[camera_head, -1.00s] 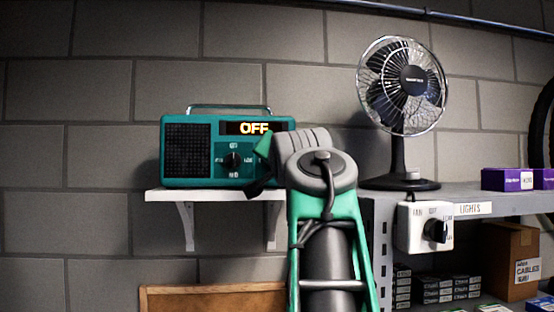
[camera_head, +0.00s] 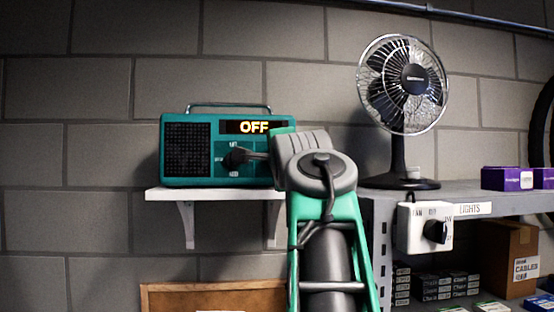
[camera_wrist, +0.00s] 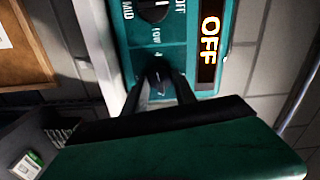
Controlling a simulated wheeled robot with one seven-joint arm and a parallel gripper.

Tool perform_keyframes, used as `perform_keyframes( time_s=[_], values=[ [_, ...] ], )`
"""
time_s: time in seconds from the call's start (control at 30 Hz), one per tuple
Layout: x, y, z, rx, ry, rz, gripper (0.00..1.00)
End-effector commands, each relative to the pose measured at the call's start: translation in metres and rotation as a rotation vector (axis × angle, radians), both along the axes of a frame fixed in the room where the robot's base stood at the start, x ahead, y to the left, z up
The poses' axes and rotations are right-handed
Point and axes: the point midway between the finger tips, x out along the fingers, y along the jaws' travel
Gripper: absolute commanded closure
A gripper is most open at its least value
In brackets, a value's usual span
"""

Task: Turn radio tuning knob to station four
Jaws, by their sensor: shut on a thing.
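The teal radio (camera_head: 190,179) stands on a white wall shelf, its display (camera_head: 254,127) reading OFF. In the wrist view the radio (camera_wrist: 185,12) appears turned on its side. One black knob (camera_wrist: 152,10) there has MID and OFF labels beside it. The tuning knob (camera_wrist: 158,74) is lower in that view, with a 4 beside it; its pointer is too dark to read. My gripper (camera_wrist: 158,80) has its two dark fingers on either side of this knob and is shut on it. In the head view my arm hides the tuning knob.
The white shelf (camera_head: 165,196) is narrow. To the right, a desk fan (camera_head: 400,165) stands on a grey metal shelf (camera_head: 455,194). A wooden-framed board (camera_head: 180,300) is below the radio.

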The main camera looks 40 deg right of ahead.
Motion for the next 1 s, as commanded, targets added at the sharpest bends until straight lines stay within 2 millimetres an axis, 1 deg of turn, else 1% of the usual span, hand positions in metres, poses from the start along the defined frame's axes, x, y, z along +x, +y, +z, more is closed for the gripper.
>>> perform_keyframes(
  time_s=[0.2,0.6,0.63,0.87,0.9,1.0],
  values=[
    [-0.0007,-0.0003,0.0011,0.033,-0.025,-0.002,1.00],
    [-0.0006,-0.0002,0.0010,0.037,-0.028,-0.002,1.00],
    [-0.0006,-0.0002,0.0010,0.037,-0.028,-0.002,0.66],
    [-0.0002,0.0002,0.0006,0.037,-0.027,0.000,0.47],
    [-0.0001,0.0003,0.0005,0.037,-0.026,0.000,0.45],
    [0.0000,0.0003,0.0003,0.037,-0.026,0.000,0.45]
  ],
)
